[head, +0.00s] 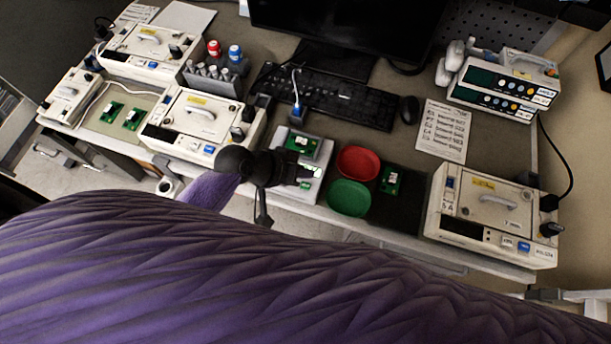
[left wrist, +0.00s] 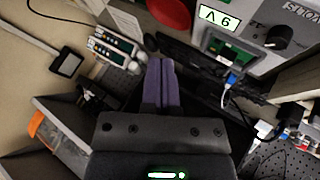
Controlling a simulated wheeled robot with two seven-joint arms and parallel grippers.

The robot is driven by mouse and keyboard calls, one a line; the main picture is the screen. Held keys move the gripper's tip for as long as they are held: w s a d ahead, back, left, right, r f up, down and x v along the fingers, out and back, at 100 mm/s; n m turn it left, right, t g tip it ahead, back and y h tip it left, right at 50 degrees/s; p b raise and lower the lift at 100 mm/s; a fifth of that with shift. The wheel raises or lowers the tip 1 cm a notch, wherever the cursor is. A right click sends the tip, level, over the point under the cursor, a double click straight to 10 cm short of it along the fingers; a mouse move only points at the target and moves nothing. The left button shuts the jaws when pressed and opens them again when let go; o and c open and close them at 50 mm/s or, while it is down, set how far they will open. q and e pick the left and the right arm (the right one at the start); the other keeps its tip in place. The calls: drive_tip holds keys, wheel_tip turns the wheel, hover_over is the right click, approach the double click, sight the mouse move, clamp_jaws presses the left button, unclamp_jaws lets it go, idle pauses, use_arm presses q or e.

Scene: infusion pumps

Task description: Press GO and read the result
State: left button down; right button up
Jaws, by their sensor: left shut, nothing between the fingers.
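The tester (head: 313,190) is a pale box at the front edge of the desk, with a green circuit board (head: 303,145) on its back part. A small lit display (head: 311,171) shows beside my left gripper (head: 288,168), which covers part of the tester's front. In the left wrist view the tester (left wrist: 258,62) is upside down; its lit display (left wrist: 219,19) seems to read "6 V", next to a dark knob (left wrist: 279,37). The left gripper's purple fingers (left wrist: 161,64) are together and empty. I cannot make out the GO button or whether the fingers touch the tester. My right gripper is out of view.
A red dish (head: 358,162) and a green dish (head: 348,198) stand right of the tester, beside another board (head: 391,180). Pumps stand left (head: 200,122) and right (head: 490,212). A blue-plugged cable (head: 297,110) runs behind the tester, near the keyboard (head: 345,103).

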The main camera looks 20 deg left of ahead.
sight(303, 187)
use_arm(q)
drive_tip(key=shift+w+a+f+n+t, duration=0.1)
drive_tip(key=shift+w+a+n+t, duration=0.15)
drive_tip(key=shift+w, duration=0.15)
drive_tip(key=shift+w+a+f+n+t, duration=0.15)
drive_tip(key=shift+w+n, duration=0.1)
drive_tip(key=shift+w, duration=0.15)
wheel_tip(303, 187, down, 9)
drive_tip(key=b, duration=0.8)
drive_tip(key=shift+b, duration=0.35)
drive_tip(key=shift+r, duration=0.1)
idle(0.8)
